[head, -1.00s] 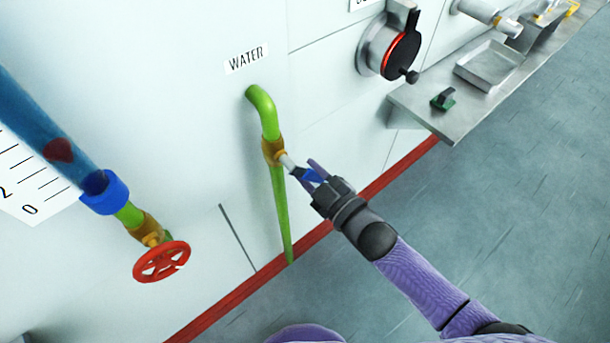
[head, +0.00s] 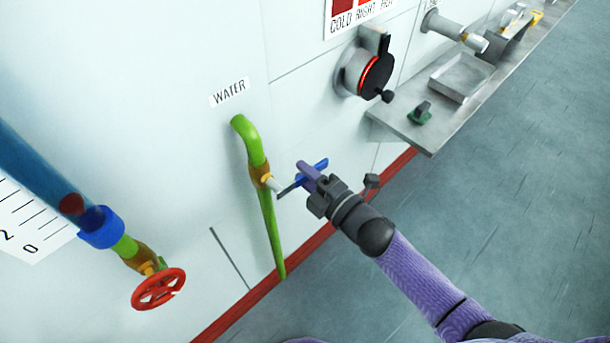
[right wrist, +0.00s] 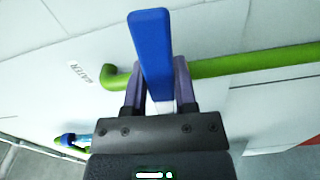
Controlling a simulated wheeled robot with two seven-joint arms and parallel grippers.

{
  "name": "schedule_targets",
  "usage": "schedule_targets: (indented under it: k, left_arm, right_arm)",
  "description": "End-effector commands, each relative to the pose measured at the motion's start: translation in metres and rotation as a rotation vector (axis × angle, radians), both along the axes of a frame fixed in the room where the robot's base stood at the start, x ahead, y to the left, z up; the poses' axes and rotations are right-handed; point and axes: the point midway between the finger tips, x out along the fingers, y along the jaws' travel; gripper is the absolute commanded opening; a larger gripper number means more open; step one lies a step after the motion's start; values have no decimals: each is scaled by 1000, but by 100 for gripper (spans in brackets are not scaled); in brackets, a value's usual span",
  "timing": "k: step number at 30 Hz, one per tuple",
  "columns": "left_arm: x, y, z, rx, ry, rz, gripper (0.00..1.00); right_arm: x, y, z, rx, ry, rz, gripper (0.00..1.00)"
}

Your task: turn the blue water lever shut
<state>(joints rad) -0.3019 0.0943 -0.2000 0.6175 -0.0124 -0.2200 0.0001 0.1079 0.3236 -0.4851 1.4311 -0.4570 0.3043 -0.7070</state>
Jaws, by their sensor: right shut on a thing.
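The blue water lever (head: 319,164) sits on a pale stem at the brass valve of the green pipe (head: 266,210), below the WATER label (head: 229,93). It lies across the pipe's line in the head view, slanting up to the right. My right gripper (head: 306,174) is shut on the lever, with a purple finger in front of its middle. In the right wrist view the lever (right wrist: 152,55) stands up between the two purple fingers (right wrist: 160,85). The far finger is hidden in the head view. My left gripper is not in view.
A red handwheel (head: 159,289) sits below a blue clear tube (head: 45,180) at the left. A black and red round knob (head: 375,75) is on the wall above. A steel shelf (head: 425,135) with a tray (head: 461,78) juts out at the right. Open floor lies below.

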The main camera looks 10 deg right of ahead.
Motion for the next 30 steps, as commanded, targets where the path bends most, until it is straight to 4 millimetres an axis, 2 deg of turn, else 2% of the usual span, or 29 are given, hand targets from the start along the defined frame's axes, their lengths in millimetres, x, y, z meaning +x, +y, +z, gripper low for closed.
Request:
schedule_targets:
  k: [9, 24, 25, 29, 30]
  left_arm:
    - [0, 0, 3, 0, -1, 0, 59]
    - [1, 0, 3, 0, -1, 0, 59]
    - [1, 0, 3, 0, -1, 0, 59]
    - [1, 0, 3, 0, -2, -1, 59]
    - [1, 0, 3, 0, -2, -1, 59]
  right_arm:
    - [0, 0, 5, -73, -53, 0, 0]
    - [0, 0, 6, -83, -61, 1, 0]
    - [0, 0, 6, -82, -60, 1, 41]
    - [0, 0, 6, -82, -60, 1, 69]
    - [0, 0, 6, -82, -60, 1, 71]
